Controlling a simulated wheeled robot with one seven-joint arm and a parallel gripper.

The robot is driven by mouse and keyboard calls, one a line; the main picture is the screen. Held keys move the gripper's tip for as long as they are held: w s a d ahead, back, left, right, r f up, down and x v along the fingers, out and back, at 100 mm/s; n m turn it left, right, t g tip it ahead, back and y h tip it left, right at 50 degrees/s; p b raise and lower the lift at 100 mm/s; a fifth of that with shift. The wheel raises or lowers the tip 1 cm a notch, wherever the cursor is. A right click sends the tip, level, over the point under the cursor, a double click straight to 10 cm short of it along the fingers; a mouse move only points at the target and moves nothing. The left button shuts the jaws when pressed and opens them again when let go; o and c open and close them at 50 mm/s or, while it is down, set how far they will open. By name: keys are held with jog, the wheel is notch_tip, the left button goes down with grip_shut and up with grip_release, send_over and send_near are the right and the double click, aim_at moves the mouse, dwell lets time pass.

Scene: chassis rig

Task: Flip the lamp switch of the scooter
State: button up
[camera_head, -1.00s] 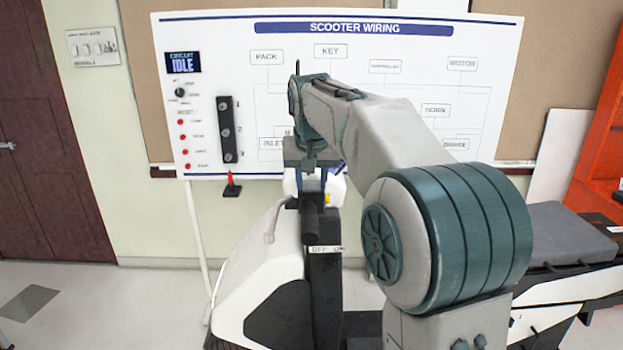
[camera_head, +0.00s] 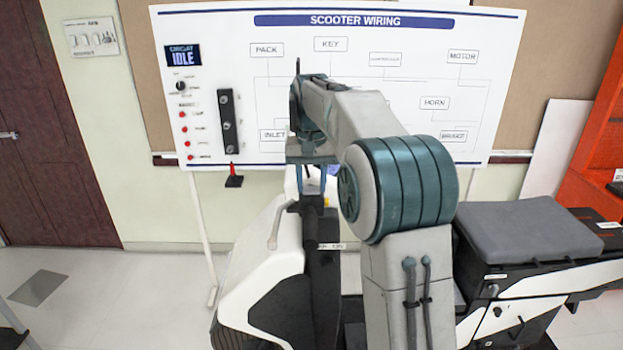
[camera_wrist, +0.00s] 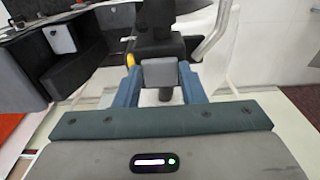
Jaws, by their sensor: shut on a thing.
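The scooter (camera_head: 262,290) stands in front of me, with a white body and black front part. My gripper (camera_head: 312,187) points down over the top of its black handlebar column (camera_head: 318,222). In the wrist view, the two blue fingers of my gripper (camera_wrist: 160,82) are on either side of a small grey block (camera_wrist: 160,72), closed on it. A yellow part (camera_wrist: 130,60) sits beside the left finger. I cannot tell for sure whether the grey block is the lamp switch.
A wiring board (camera_head: 400,20) stands behind the scooter; its screen (camera_head: 183,56) reads IDLE. A black strip with several knobs (camera_head: 228,122) is on it. A grey scooter seat (camera_head: 530,230) is at right, near an orange shelf (camera_head: 585,165).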

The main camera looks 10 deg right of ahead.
aim_at(312, 192)
jog(key=o, duration=1)
jog(key=shift+s+r, duration=0.2)
jog(key=shift+r, duration=3.25)
jog(key=shift+s+r, duration=0.2)
jog(key=shift+r, duration=3.25)
jog(key=shift+s, duration=0.1)
